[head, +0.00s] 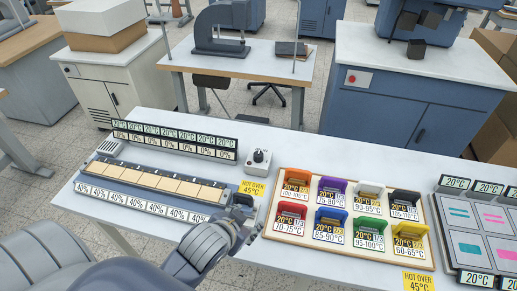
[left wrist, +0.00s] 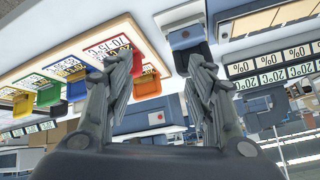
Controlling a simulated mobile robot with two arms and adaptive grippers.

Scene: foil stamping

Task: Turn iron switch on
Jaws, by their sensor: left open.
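A small white box with a black knob (head: 260,158) stands on the white table in the head view, between the row of displays and the coloured blocks; it looks like the iron switch. I cannot read the knob's setting. My left gripper (head: 248,222) is on the near side of the box, apart from it. The left wrist view shows my left gripper (left wrist: 160,65) open, its fingers spread and nothing held. A pale box-like part lies beyond the fingertips in that view; I cannot tell whether it is the switch. My right gripper is not in view.
A wooden board (head: 277,238) with several coloured blocks lies right of my gripper. A long tray of tan squares (head: 160,181) lies left, with temperature displays (head: 172,133) behind it. Bare tabletop lies behind the board.

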